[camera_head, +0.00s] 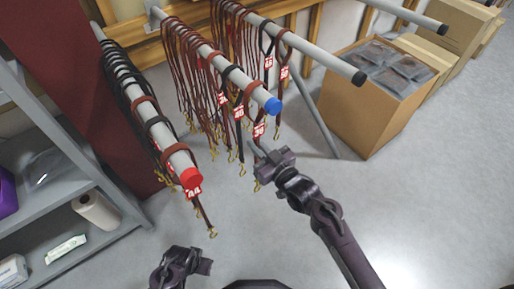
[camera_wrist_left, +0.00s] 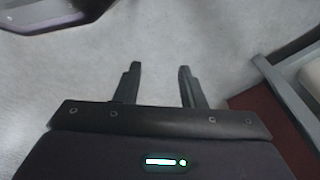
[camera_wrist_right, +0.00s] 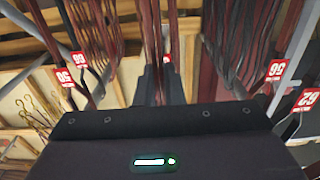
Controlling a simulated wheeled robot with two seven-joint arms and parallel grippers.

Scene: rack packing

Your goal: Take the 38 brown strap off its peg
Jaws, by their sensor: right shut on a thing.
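Several brown straps with red number tags hang from the blue-capped peg (camera_head: 272,106). My right gripper (camera_head: 257,149) is beside their lower ends, next to a red tag (camera_head: 259,130) whose number I cannot read for sure. In the right wrist view its fingers (camera_wrist_right: 163,82) are close together on a brown strap (camera_wrist_right: 153,35), with a small red tag edge behind them. I cannot tell whether this strap is number 38. The strap's upper end is not clear. My left gripper (camera_wrist_left: 158,85) is open and empty over the floor, low in the head view.
A red-capped peg (camera_head: 190,178) with black and brown straps is at left, a black-capped peg (camera_head: 358,77) at right. Neighbouring tagged straps hang close on both sides of my right gripper. A cardboard box (camera_head: 365,125) stands right; a grey shelf (camera_head: 100,235) stands left.

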